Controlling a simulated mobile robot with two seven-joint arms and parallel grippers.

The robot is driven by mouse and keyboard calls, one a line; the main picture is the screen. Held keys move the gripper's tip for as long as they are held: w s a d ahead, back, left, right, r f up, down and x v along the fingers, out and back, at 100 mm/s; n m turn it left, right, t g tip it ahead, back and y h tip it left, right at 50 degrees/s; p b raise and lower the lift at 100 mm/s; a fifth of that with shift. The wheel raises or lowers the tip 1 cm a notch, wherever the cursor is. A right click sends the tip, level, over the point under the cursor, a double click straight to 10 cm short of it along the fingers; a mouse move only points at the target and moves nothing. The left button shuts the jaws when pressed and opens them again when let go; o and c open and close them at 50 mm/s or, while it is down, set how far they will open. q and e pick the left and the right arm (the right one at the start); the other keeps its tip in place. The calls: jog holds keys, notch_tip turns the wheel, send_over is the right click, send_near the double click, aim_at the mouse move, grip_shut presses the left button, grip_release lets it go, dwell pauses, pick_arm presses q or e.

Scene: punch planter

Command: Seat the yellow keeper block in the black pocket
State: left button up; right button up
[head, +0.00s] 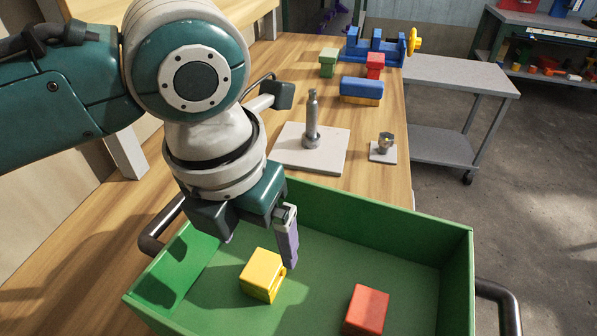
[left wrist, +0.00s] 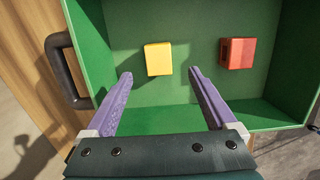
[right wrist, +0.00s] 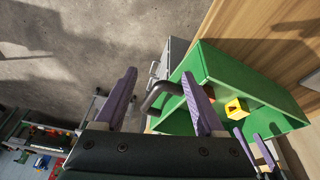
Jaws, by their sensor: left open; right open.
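The yellow keeper block (head: 262,275) lies on the floor of the green bin (head: 375,225). It also shows in the left wrist view (left wrist: 159,59), where it appears between and beyond the fingertips. My left gripper (head: 290,240) is open and empty, over the bin and close to the yellow block, not touching it as far as I can see. Both its purple fingers show in the left wrist view (left wrist: 160,74). My right gripper (right wrist: 158,73) is open and empty; its view shows the bin and the yellow block (right wrist: 236,108) to the right. I cannot make out a black pocket.
A red block (head: 367,309) lies in the bin, right of the yellow one. Behind the bin stand a white plate (head: 290,157) with a metal post and a small metal cup (head: 386,143). A blue vise (head: 375,47) and coloured blocks are further back. A grey cart (head: 455,78) stands right.

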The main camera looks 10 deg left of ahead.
aim_at(262, 267)
pick_arm(q)
jog(key=f, duration=0.4)
jog(key=w+f+b, duration=0.1)
jog(key=f, duration=0.2)
jog(key=shift+c, duration=0.2)
grip_shut()
dwell(0.5)
jog(key=shift+r, duration=0.1)
